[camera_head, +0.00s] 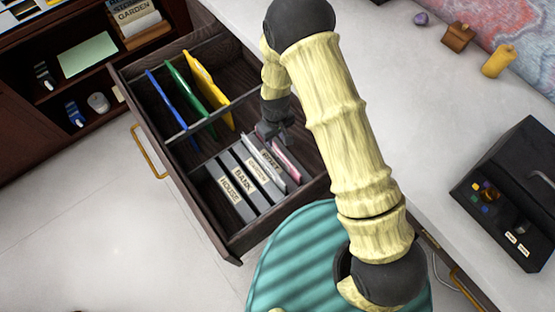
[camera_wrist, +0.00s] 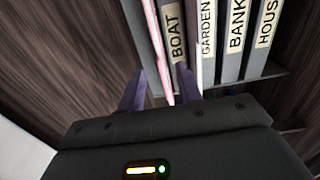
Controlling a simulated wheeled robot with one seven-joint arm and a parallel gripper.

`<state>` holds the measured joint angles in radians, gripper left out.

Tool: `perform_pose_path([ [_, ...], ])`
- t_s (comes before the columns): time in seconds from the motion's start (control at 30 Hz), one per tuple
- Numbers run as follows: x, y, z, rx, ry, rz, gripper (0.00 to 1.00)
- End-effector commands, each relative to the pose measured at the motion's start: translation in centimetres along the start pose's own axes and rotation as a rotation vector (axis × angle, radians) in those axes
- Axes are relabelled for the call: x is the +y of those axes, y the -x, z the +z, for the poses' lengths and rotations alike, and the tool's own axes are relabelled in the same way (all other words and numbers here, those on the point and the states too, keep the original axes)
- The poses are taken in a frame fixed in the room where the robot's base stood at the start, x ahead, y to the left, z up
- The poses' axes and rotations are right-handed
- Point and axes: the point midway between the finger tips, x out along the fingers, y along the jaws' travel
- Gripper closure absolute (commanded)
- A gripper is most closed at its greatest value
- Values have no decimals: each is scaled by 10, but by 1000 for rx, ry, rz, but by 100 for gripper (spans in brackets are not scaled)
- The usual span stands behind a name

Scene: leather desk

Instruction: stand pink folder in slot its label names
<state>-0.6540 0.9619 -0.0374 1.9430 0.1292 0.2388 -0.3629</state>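The pink folder (camera_head: 287,157) stands on edge in the open drawer, at the right end of the front row of grey dividers. It also shows in the wrist view (camera_wrist: 152,30), beside the BOAT divider (camera_wrist: 175,35). I cannot read a label on it. My gripper (camera_head: 272,133) points down at the far end of this row. In the wrist view its fingers (camera_wrist: 162,75) are spread, with the folder's thin edge between them and a gap beside it. Other divider labels read GARDEN (camera_wrist: 208,30), BANK (camera_wrist: 235,30) and HOUSE (camera_wrist: 264,30).
Blue (camera_head: 166,100), green (camera_head: 186,88) and yellow (camera_head: 208,85) folders stand in the drawer's rear section, behind a crossbar. Drawer walls (camera_head: 170,165) surround the slots. A teal striped seat (camera_head: 285,255) sits close in front. A black box (camera_head: 510,195) stands on the desk at right.

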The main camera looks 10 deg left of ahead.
Motion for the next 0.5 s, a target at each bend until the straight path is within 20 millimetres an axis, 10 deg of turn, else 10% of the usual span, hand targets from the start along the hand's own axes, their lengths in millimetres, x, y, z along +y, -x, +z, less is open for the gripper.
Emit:
perform_pose_path([
  [0.5, 0, -40, 1, 0, -1, 0, 65],
])
